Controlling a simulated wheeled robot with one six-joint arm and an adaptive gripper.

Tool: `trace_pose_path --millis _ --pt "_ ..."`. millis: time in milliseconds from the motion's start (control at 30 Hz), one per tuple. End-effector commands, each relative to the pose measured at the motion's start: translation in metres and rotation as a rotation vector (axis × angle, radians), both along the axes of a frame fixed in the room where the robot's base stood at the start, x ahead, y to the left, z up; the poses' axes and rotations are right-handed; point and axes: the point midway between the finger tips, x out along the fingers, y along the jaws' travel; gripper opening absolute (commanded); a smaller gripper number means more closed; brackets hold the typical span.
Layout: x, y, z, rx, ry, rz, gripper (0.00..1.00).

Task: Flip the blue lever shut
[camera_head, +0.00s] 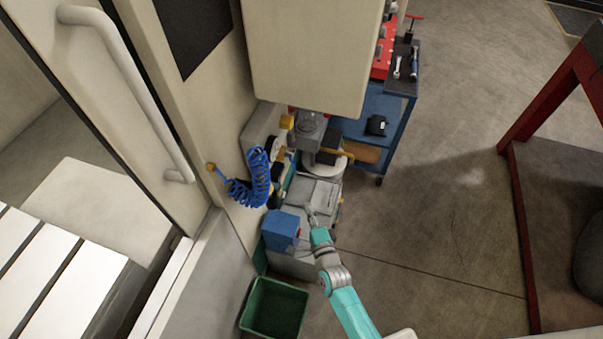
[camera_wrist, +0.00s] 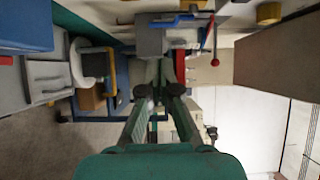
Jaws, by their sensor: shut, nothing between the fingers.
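A thin blue lever (camera_wrist: 181,17) shows at the top of the wrist view, by a grey block (camera_wrist: 152,42). It looks like it runs sideways, but I cannot tell how far it is turned. I cannot pick the lever out in the head view. My gripper (camera_wrist: 163,68) is shut and empty, with its fingertips just below the grey block in the wrist picture. The gap between them and the lever is hard to judge. In the head view my gripper (camera_head: 310,211) is small, over the grey equipment beside a blue box.
A red lever with a ball end (camera_wrist: 215,48) hangs right of the grey block. The blue box (camera_head: 279,229), a coiled blue hose (camera_head: 256,181) and a green bin (camera_head: 274,307) stand near my arm. A blue tool cart (camera_head: 399,103) is behind. Floor to the right is open.

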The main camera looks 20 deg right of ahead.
Motion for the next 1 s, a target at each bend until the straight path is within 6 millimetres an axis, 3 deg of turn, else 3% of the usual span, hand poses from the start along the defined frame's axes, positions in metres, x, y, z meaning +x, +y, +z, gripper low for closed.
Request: trace_pose_path --millis 367,1000 --pt "0.009 -0.001 0.000 -0.003 0.000 0.000 0.00" --pt "0.114 -0.005 0.000 -0.004 0.000 0.000 0.00"
